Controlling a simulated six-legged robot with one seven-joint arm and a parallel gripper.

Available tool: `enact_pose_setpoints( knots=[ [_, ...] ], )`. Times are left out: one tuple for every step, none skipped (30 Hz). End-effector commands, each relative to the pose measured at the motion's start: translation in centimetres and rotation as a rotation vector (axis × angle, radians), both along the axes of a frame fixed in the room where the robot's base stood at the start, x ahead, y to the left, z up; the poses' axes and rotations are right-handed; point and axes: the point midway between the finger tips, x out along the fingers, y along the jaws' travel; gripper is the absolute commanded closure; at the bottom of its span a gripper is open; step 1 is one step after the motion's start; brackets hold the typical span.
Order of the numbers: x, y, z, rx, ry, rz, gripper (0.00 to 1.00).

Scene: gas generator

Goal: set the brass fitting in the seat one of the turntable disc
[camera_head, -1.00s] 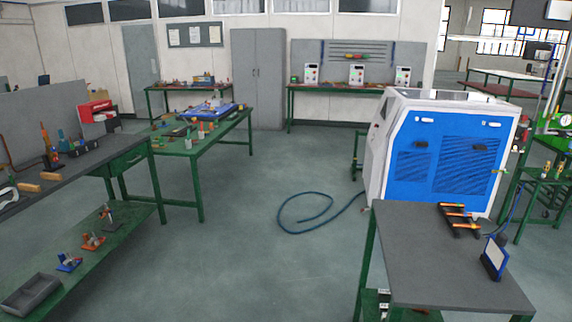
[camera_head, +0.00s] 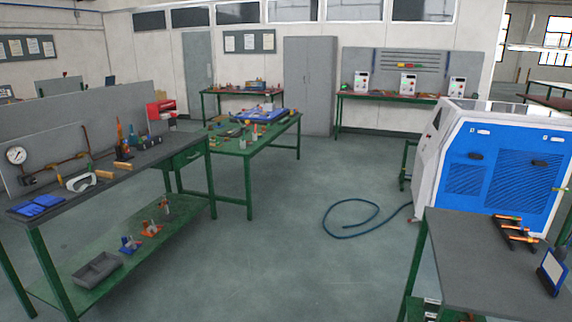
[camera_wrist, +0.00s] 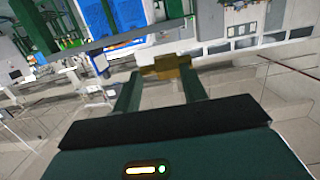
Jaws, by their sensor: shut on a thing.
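My gripper (camera_wrist: 160,76) shows in the wrist view, shut on a brass fitting (camera_wrist: 166,64) held between its two fingertips. The fitting is a yellow-brown, blocky piece that spans the gap between the fingers. The gripper is up in the air, with nothing touching the fitting except the fingers. The head view does not show my gripper or the fitting. I cannot make out the turntable disc or its seat one in either view.
A green table (camera_head: 272,132) with small parts and a blue item stands ahead. A long workbench (camera_head: 130,165) with a gauge and a lower shelf is at left. A blue-white generator (camera_head: 490,165) and grey-topped table (camera_head: 470,255) are at right. A hose (camera_head: 350,215) lies on otherwise open floor.

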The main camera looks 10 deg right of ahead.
Motion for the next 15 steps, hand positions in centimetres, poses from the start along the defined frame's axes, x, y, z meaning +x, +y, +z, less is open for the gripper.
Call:
enact_pose_setpoints(
  knots=[
    [0.1, 0.0, 0.0, -0.001, 0.0, 0.001, 0.82],
    [0.8, 0.2, 0.0, 0.0, -0.002, 0.012, 0.82],
    [1.6, 0.5, -0.1, -0.001, -0.002, 0.023, 0.82],
    [2.1, 0.6, -0.2, -0.001, -0.002, 0.029, 0.82],
    [2.6, 0.8, -0.3, 0.0, -0.001, 0.035, 0.82],
    [3.3, 1.1, -0.4, 0.0, -0.001, 0.044, 0.82],
    [3.9, 1.3, -0.5, 0.0, -0.001, 0.052, 0.82],
    [4.5, 1.5, -0.6, 0.0, -0.001, 0.06, 0.82],
    [5.3, 1.9, -0.7, 0.001, -0.002, 0.071, 0.82],
    [5.9, 2.1, -0.8, 0.0, -0.001, 0.079, 0.82],
    [6.6, 2.5, -0.9, 0.001, -0.002, 0.088, 0.82],
    [7.6, 3.0, -1.1, 0.001, -0.002, 0.1, 0.82],
    [8.3, 3.4, -1.2, 0.0, -0.002, 0.11, 0.82],
    [9.1, 3.9, -1.4, 0.001, -0.002, 0.12, 0.82],
    [10.3, 4.6, -1.6, 0.001, -0.002, 0.136, 0.82]
  ],
)
